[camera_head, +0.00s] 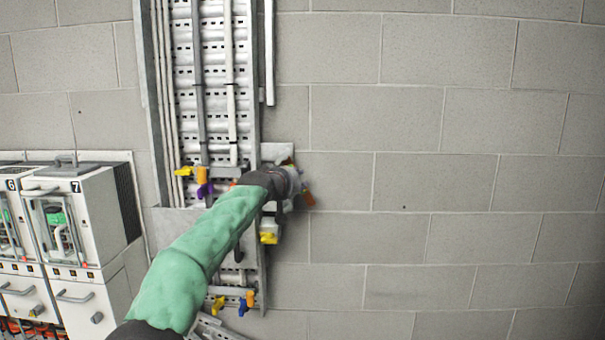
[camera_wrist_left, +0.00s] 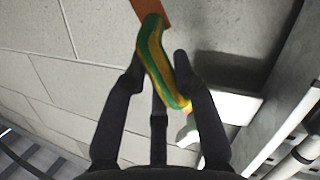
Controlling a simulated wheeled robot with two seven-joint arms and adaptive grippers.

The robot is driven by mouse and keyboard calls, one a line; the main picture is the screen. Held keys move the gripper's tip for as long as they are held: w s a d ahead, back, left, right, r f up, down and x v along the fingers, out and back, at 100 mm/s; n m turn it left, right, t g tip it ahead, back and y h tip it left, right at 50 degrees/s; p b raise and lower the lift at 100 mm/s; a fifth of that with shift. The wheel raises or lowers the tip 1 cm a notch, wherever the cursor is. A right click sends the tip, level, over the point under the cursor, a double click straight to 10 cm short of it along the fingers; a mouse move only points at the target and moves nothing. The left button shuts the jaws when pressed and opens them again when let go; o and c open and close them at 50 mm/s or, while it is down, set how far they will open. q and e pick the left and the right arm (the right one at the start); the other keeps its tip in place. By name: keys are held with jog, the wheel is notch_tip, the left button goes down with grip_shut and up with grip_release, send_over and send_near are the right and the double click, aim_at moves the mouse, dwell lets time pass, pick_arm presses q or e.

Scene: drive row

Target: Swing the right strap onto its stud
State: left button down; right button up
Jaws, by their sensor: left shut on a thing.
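A green-and-yellow striped strap (camera_wrist_left: 155,48) sits between the fingers of my left gripper (camera_wrist_left: 160,68) in the left wrist view. A flat copper-orange piece (camera_wrist_left: 151,8) shows at its upper end. In the head view my left gripper (camera_head: 296,186) is at the right edge of the tall metal cable tray, with a small copper-orange bit (camera_head: 308,199) just beyond it. The gripper and forearm hide most of the strap there. I cannot make out a stud in either view. My right gripper is not in view.
The cable tray (camera_head: 257,90) stands against a grey block wall (camera_head: 430,150). Yellow clips (camera_head: 268,237) and coloured pieces (camera_head: 203,182) sit along it. White drive cabinets (camera_head: 92,215) stand at left. A pale box (camera_wrist_left: 232,105) is beside the fingers. The wall at right is bare.

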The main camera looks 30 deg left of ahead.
pick_arm(q)
jog(key=shift+s+a+f+m+g+y+p, duration=0.15)
jog(key=shift+s+a+m+g+p, duration=0.1)
jog(key=shift+a+m, duration=0.2)
jog(key=shift+s+a+r+m+g+y+p, duration=0.1)
jog(key=shift+s+a+m+g+y+p, duration=0.1)
jog(key=shift+a+m, duration=0.25)
jog(key=shift+s+a+f+m+g+y+p, duration=0.25)
jog(key=shift+a+m, duration=0.15)
jog(key=shift+m, duration=0.2)
jog(key=shift+s+a+f+m+g+y+p, duration=0.1)
jog(key=shift+a+f+m+g+y+p, duration=0.1)
jog(key=shift+a+m, duration=0.3)
jog(key=shift+d, duration=0.1)
jog(key=c, duration=0.9)
grip_release()
jog(key=shift+c, duration=0.2)
jog(key=shift+f, duration=0.1)
jog(key=shift+s, duration=0.1)
jog(key=v, duration=1.2)
